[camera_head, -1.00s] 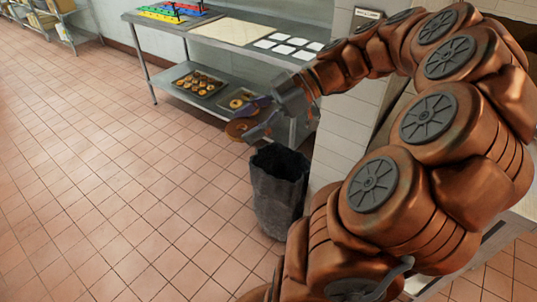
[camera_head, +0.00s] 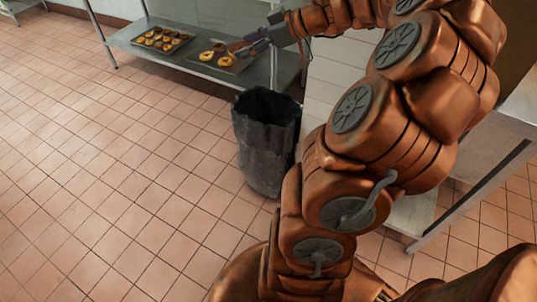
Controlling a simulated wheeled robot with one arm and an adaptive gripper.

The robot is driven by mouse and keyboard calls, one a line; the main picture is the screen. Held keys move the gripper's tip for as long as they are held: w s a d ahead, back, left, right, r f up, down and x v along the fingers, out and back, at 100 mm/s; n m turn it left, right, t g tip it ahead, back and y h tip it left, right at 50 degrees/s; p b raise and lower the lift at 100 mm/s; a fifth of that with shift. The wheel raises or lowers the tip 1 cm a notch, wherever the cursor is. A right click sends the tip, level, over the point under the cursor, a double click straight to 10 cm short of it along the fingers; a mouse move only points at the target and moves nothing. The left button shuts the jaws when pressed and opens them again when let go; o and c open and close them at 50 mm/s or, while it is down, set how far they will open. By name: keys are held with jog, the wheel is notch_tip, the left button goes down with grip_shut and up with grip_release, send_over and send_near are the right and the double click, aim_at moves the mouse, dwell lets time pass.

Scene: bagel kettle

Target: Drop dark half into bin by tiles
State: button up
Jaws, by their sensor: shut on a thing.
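My gripper (camera_head: 243,45) is at the upper middle, in front of the steel table's lower shelf. It is shut on a brown bagel half (camera_head: 236,47), which is small in view and partly hidden by the fingers. The dark grey bin (camera_head: 265,150) stands on the floor beside the white tiled wall (camera_head: 330,75), its open top facing up. In the picture the gripper and the half are above the bin's rim and a little to its left, apart from it. The inside of the bin is dark.
On the lower shelf (camera_head: 185,50) sit a tray of bagels (camera_head: 160,40) and a second tray (camera_head: 243,68) with a few pieces. A metal table (camera_head: 480,150) stands at the right behind my arm. The tiled floor (camera_head: 120,180) at left is clear.

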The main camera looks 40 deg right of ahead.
jog(key=w+d+f+m+h+b, duration=0.3)
jog(key=d+f+b, duration=0.3)
jog(key=f+b, duration=0.2)
jog(key=w+d+f+m+t+h+b, duration=0.1)
jog(key=w+d+f+m+h+b, duration=0.2)
jog(key=d+f+b, duration=0.3)
jog(key=w+d+f+m+h+b, duration=0.2)
jog(key=d+f+b, duration=0.4)
jog(key=f+b, duration=0.4)
jog(key=shift+w+d+f+m+t+h+b, duration=0.5)
jog(key=shift+w+f, duration=0.75)
jog(key=shift+f, duration=1.55)
jog(key=shift+a, duration=0.1)
jog(key=o, duration=0.9)
jog(key=shift+v, duration=3.75)
